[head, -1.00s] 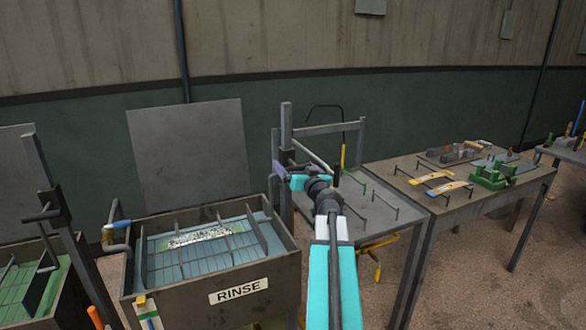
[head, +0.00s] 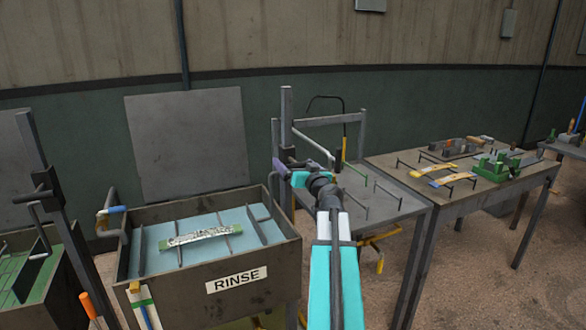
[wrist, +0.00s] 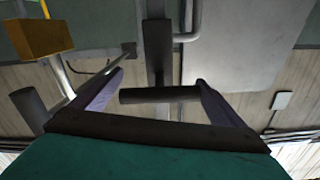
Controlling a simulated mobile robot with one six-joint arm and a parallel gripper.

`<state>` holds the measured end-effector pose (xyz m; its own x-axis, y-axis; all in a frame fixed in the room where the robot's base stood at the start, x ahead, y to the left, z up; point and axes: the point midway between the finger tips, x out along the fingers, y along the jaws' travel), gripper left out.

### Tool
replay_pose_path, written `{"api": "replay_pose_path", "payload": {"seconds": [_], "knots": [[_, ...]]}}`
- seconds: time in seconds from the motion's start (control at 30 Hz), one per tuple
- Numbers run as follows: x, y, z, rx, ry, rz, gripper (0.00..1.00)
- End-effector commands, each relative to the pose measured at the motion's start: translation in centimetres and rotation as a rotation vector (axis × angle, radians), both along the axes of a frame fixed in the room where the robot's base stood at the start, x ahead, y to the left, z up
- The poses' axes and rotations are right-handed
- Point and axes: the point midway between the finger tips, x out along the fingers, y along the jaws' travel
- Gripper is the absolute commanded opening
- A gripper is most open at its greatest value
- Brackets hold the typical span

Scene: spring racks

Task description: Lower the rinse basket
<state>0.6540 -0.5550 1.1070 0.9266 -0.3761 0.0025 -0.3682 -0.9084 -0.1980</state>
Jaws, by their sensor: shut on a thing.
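The rinse tank (head: 240,277), marked RINSE, is a brown box holding pale blue liquid. The rinse basket (head: 257,226) sits low in it, with only its upper dividers above the liquid and its floor hidden. A speckled silvery leaf spring (head: 205,236) lies across the dividers. My gripper (head: 286,163) is at the upright post (head: 286,112) right of the tank, its jaws partly hidden by my arm. In the wrist view, my gripper (wrist: 160,82) has its purple fingers at both ends of a dark cylindrical handle (wrist: 160,95) and is shut on it.
A grey rack table (head: 385,203) stands right of the post, with thin bent rods. A workbench (head: 455,195) with yellow springs and a green fixture is further right. A second tank (head: 75,265) with its own post (head: 42,165) stands left. A grey panel (head: 188,145) rises behind the rinse tank.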

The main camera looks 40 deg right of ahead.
Motion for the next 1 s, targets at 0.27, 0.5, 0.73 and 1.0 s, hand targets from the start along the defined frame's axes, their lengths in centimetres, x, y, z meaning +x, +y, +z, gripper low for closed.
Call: {"api": "replay_pose_path", "payload": {"seconds": [0.27,0.5,0.73,1.0], "knots": [[0.2,0.2,-3.1,-0.009,0.009,0.006,0.53],[0.2,0.2,-5.1,-0.008,0.01,0.006,0.53],[0.2,0.2,-7.0,-0.01,0.01,0.006,0.53],[0.2,0.2,-9.2,-0.009,0.01,0.006,0.53]]}}
